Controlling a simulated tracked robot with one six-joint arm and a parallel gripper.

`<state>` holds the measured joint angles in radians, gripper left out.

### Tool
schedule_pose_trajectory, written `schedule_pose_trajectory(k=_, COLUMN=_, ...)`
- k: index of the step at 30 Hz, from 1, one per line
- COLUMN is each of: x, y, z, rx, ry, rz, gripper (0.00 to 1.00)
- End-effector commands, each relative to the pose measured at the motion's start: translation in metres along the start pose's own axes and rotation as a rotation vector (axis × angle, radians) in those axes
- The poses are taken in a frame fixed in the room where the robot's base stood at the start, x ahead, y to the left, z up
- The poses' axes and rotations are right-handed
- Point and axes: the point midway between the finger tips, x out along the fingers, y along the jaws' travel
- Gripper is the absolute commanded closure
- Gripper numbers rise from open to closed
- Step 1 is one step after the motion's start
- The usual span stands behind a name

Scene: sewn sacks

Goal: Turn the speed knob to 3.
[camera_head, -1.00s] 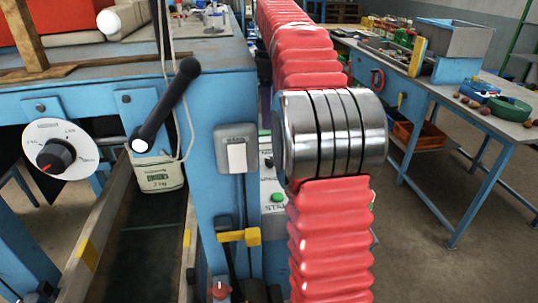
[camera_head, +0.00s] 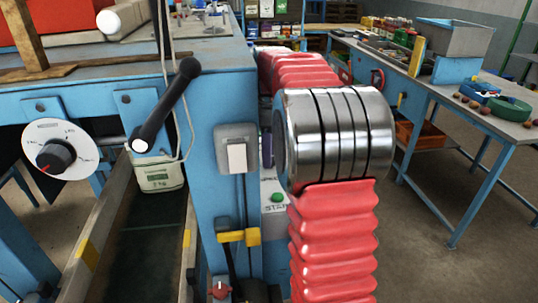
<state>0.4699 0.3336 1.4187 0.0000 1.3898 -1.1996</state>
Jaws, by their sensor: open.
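A black knob (camera_head: 55,155) with a red pointer mark sits on a round white dial (camera_head: 74,134) at the left of the blue frame. The red mark points to the lower left. The dial's lettering is too small to read, so I cannot tell if this is the speed knob. A pale control panel (camera_head: 275,225) with a green button (camera_head: 277,197) labelled START shows beside my arm. My red, ribbed arm with its steel rings covers most of this panel, and any knob there is hidden. My gripper does not show.
A black lever (camera_head: 168,105) sticks out from the blue frame. A grey switch box (camera_head: 236,148) is fixed to the post.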

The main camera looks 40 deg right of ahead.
Motion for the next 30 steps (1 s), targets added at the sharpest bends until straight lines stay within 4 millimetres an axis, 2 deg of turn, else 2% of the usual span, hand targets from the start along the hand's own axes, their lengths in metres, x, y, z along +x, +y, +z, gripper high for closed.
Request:
schedule_pose_trajectory(k=4, x=0.0092, y=-0.0001, z=0.0003, rx=0.000, ry=0.000, rz=0.000, gripper=0.55)
schedule_pose_trajectory(k=13, x=0.0103, y=0.0002, z=0.0005, rx=0.001, ry=0.000, rz=0.000, gripper=0.56)
schedule_pose_trajectory(k=30, x=0.0098, y=0.0011, z=0.0011, rx=0.002, ry=0.000, rz=0.003, gripper=0.96)
